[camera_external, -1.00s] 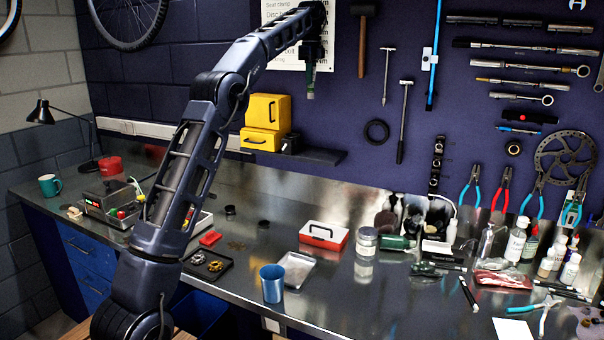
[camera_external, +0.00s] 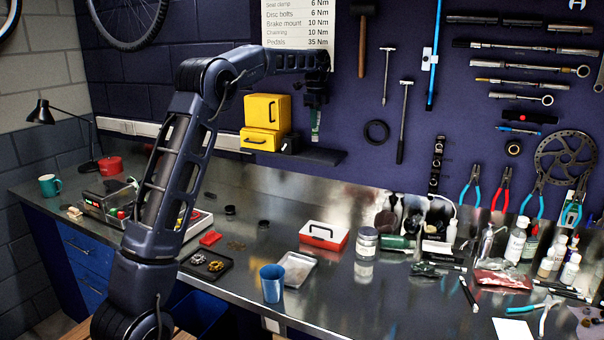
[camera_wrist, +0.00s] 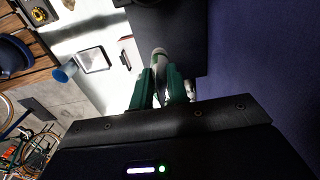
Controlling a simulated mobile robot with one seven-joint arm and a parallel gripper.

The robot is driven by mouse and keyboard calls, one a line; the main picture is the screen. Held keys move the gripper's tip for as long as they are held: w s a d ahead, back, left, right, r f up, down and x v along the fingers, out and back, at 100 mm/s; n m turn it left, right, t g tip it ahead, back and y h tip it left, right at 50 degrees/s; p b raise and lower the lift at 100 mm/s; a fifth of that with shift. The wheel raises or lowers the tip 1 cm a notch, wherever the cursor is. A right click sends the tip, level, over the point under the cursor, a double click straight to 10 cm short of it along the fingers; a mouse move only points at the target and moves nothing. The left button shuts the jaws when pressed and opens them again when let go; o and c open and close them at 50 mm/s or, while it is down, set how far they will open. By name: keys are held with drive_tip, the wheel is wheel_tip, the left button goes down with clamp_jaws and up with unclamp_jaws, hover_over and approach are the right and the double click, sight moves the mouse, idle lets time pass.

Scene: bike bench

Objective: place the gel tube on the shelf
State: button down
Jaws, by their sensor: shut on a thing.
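My gripper (camera_external: 316,100) is shut on the gel tube (camera_external: 315,132), which hangs upright, green with a pale end, close to the wall. The dark shelf (camera_external: 324,157) is on the wall, and the tube's lower end shows just above its bare right part. I cannot tell if they touch. In the wrist view the teal fingers of my gripper (camera_wrist: 162,88) hold the tube (camera_wrist: 159,58), whose pale end points at the dark shelf surface (camera_wrist: 180,35). The fingers hide much of the tube.
Yellow boxes (camera_external: 265,115) and a small black object (camera_external: 291,143) stand on the shelf's left part. A torque chart (camera_external: 297,30) hangs above. A black ring (camera_external: 376,133) and hammers hang to the right. The metal bench (camera_external: 235,255) lies below with trays and bottles.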

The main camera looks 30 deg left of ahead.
sight(315, 135)
drive_tip(key=shift+f, duration=2.6)
drive_tip(key=shift+f, duration=0.1)
drive_tip(key=c, duration=1.4)
unclamp_jaws()
drive_tip(key=shift+o, duration=0.2)
